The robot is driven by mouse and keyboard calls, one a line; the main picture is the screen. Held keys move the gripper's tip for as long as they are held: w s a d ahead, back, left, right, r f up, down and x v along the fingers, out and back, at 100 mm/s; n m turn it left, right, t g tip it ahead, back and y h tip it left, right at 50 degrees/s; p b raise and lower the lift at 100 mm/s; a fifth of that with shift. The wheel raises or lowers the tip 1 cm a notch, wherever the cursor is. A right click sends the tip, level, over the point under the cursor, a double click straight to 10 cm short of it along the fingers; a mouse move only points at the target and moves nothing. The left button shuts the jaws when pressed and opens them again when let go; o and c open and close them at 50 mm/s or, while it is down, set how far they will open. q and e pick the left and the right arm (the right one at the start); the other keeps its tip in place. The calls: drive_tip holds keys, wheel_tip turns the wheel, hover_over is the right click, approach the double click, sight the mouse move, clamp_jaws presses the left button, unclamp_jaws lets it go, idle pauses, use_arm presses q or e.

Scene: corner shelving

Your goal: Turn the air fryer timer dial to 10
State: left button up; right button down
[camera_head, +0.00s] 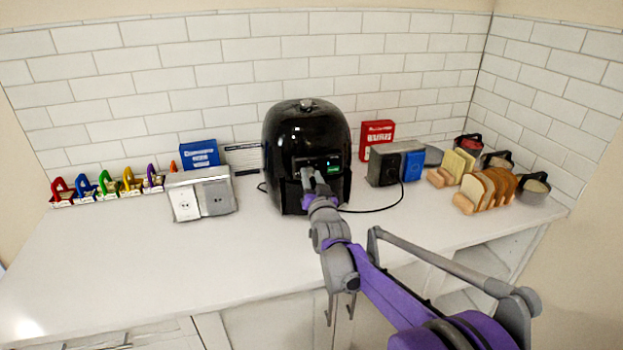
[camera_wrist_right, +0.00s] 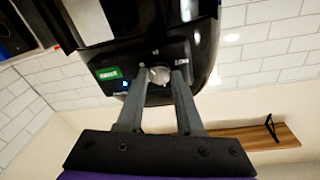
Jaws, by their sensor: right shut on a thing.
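The black air fryer (camera_head: 303,130) stands on the counter against the tiled wall, and it fills the upper middle of the right wrist view (camera_wrist_right: 145,25). Its timer dial (camera_wrist_right: 159,76) is a small pale knob beside a lit green display (camera_wrist_right: 109,73). My right gripper (camera_wrist_right: 157,80) is shut on the dial, with one finger on each side of it. In the head view my right gripper (camera_head: 307,180) reaches the front of the fryer and hides the dial. The dial's setting is too small to read. My left gripper is in neither view.
A switch box (camera_head: 200,195) and a blue box (camera_head: 199,154) stand left of the fryer. A red box (camera_head: 375,138), a toaster (camera_head: 386,164) and bread slices (camera_head: 480,190) stand right. A black cord (camera_head: 375,207) lies beside my right gripper. The front left counter (camera_head: 130,270) is clear.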

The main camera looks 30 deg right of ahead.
drive_tip(key=n, duration=0.5)
drive_tip(key=shift+f+t+y, duration=0.1)
drive_tip(key=shift+t+y, duration=0.2)
drive_tip(key=n, duration=0.4)
drive_tip(key=shift+d+y, duration=0.1)
drive_tip(key=shift+y, duration=0.2)
drive_tip(key=n+y, duration=0.1)
drive_tip(key=n, duration=0.4)
drive_tip(key=shift+t, duration=0.3)
drive_tip(key=shift+n+y, duration=0.3)
drive_tip(key=shift+n, duration=1.9)
drive_tip(key=c, duration=0.5)
unclamp_jaws()
drive_tip(key=shift+c, duration=0.2)
drive_tip(key=shift+s, duration=0.1)
